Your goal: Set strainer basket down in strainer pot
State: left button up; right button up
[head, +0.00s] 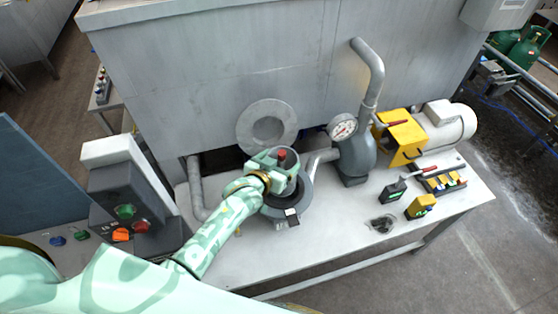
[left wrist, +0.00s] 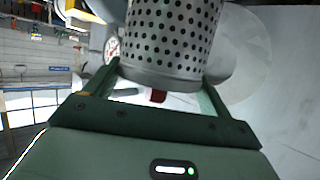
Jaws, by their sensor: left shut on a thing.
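The strainer basket (left wrist: 172,35) is a grey metal cylinder with rows of holes and a plain band at its end. In the left wrist view it stands between the two fingers of my left gripper (left wrist: 160,85), which is shut on it. In the head view my left gripper (head: 277,168) is over the strainer pot (head: 305,201), a dark grey round body on the bench. The gripper and basket cover most of the pot's mouth. I cannot tell how deep the basket sits. My right gripper is not in view.
A round grey flange (head: 252,120) stands against the tank behind the pot. A pump with a pressure gauge (head: 342,127) and a yellow guard (head: 401,143) stand to the right. Small black and yellow devices (head: 420,207) lie at the front right. A control box (head: 150,215) is at left.

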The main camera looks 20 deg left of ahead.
pick_arm(q)
jog(key=shift+f+b, duration=2.95)
jog(key=shift+f, duration=1.35)
jog(key=shift+f+b, duration=1)
jog(key=shift+f, duration=0.1)
jog(key=shift+s+d+f+b, duration=0.15)
jog(key=shift+d+f+b, duration=0.1)
jog(key=shift+f+b, duration=0.45)
jog(key=shift+s+d+f+b, duration=0.2)
jog(key=shift+f+b, duration=0.25)
jog(key=shift+f, duration=0.3)
jog(key=shift+s+f, duration=0.15)
jog(key=shift+f, duration=0.25)
jog(key=o, duration=1.1)
jog(key=shift+o, duration=1)
jog(key=shift+d+r, duration=0.1)
jog(key=shift+r, duration=0.05)
